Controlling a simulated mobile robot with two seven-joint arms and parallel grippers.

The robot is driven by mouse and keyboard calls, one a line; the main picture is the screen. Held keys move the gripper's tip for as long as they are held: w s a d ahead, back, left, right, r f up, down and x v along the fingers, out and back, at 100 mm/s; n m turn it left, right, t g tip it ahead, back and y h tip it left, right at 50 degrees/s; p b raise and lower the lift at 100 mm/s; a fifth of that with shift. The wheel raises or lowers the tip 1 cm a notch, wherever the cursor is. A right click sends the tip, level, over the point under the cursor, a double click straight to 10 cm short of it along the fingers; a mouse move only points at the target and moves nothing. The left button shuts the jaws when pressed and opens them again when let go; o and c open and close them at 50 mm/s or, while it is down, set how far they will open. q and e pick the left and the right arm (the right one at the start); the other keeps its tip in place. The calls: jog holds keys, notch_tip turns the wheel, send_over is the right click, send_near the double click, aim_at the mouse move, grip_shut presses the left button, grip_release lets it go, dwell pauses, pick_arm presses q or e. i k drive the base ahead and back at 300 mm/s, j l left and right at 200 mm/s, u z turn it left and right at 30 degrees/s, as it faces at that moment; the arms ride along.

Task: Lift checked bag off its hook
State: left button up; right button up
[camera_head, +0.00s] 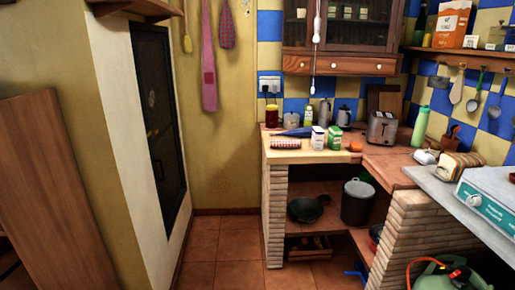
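A small dark pink bag (227,27) with a faint pattern hangs on the yellow wall, near the top of the view. It tapers to a narrow top, and its hook is too small to make out. I take it to be the checked bag. A longer pink hanging cloth (209,80), perhaps an apron, hangs just left of it, with a narrow gap between them. Neither of my grippers is in view.
A brick counter (280,157) stands to the right, with jars, cartons, a toaster (382,128) and a red-checked roll (285,144) on it. A dark door (158,120) is at left. The tiled floor (222,240) below the bag is clear.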

aim_at(226, 31)
jog(key=i, duration=1.35)
jog(key=i+j+z, duration=0.2)
jog(key=i, duration=0.4)
jog(key=i+z, duration=0.2)
jog(key=i, duration=0.45)
